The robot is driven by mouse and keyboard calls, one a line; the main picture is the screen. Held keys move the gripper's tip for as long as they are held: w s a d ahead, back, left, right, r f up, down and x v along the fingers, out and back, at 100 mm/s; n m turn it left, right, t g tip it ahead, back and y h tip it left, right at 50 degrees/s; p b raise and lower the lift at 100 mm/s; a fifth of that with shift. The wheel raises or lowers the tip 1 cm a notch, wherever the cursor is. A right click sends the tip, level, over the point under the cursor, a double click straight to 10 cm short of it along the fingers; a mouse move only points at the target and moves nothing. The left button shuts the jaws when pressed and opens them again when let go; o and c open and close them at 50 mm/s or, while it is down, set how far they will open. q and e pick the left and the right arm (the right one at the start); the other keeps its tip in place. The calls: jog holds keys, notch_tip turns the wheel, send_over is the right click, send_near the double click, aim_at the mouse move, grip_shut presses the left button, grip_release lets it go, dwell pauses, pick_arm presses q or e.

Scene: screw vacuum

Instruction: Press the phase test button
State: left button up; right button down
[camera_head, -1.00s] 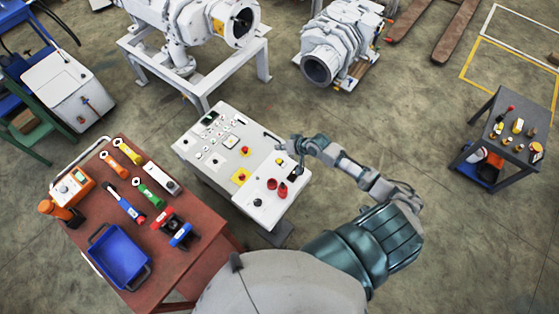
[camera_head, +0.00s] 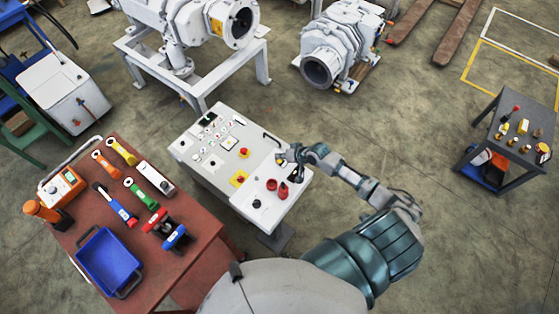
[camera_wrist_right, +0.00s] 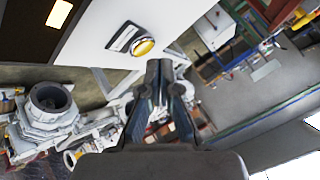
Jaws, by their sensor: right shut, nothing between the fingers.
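The white control panel (camera_head: 204,153) stands at the centre of the head view, with several buttons, lamps and switches on its sloped top. My right gripper (camera_head: 284,157) is over the panel's right edge, its fingers shut and empty. In the right wrist view the shut fingertips (camera_wrist_right: 160,70) point toward a white surface with a round yellow button (camera_wrist_right: 144,46) in a metal ring, beside a dark label plate. The tips appear just below the button in that picture; I cannot tell whether they touch anything. No label is readable. My left gripper is not in view.
A red table (camera_head: 190,258) with tools and a blue tray (camera_head: 108,262) stands left of the panel. Red knobs (camera_head: 283,190) rise from the panel near my gripper. A small grey table (camera_head: 491,130) is far right, with clear floor between.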

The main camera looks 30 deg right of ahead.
jog(key=shift+a, duration=0.15)
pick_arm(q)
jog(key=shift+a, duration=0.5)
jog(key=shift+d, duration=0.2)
pick_arm(e)
jog(key=shift+d, duration=0.25)
jog(key=shift+a, duration=0.15)
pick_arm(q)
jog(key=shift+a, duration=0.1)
pick_arm(e)
jog(key=shift+f, duration=0.15)
jog(key=shift+f, duration=0.2)
